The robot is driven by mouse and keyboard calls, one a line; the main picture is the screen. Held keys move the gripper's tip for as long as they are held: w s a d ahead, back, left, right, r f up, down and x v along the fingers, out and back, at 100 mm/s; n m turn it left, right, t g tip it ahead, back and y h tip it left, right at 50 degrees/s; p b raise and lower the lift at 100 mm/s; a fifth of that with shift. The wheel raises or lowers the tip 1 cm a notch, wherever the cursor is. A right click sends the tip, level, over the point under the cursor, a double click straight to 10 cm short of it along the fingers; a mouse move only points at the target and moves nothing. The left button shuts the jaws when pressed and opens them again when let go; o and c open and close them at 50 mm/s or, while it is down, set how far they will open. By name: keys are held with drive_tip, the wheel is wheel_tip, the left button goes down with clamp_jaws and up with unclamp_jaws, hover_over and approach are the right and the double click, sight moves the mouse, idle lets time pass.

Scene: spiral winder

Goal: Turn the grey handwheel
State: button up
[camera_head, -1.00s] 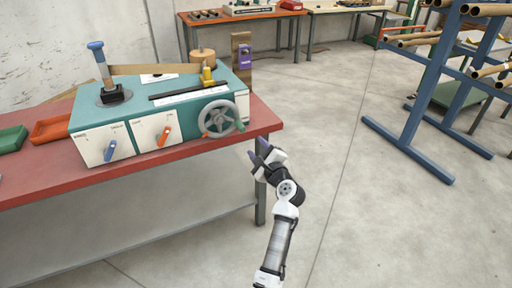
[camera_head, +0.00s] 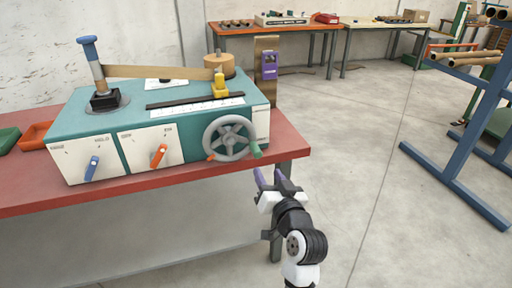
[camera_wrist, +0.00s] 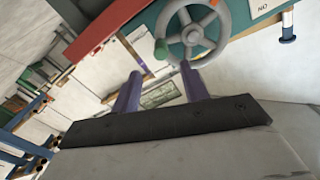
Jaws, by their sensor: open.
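The grey handwheel (camera_head: 231,131) is on the front right of the teal winder machine (camera_head: 130,115). It has several spokes, a green handle (camera_head: 256,150) at its lower right and an orange mark at its lower left. In the wrist view the handwheel (camera_wrist: 191,33) is at the top centre, with its green handle (camera_wrist: 162,50) at its left. My gripper (camera_head: 270,178) is open and empty, just below and right of the wheel. In the wrist view its two purple fingers (camera_wrist: 158,85) point toward the wheel; I see no clear contact.
The red bench top (camera_head: 190,182) carries the machine, and its edge is close to my gripper. Blue and orange levers (camera_head: 158,155) are on the machine's front. A blue rack (camera_head: 460,140) stands at the right. Open floor (camera_head: 360,190) lies between.

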sight(254, 149)
drive_tip(key=p+x, duration=0.2)
drive_tip(key=x, duration=1.1)
drive_tip(key=shift+s, duration=0.1)
drive_tip(key=shift+f, duration=0.1)
clamp_jaws()
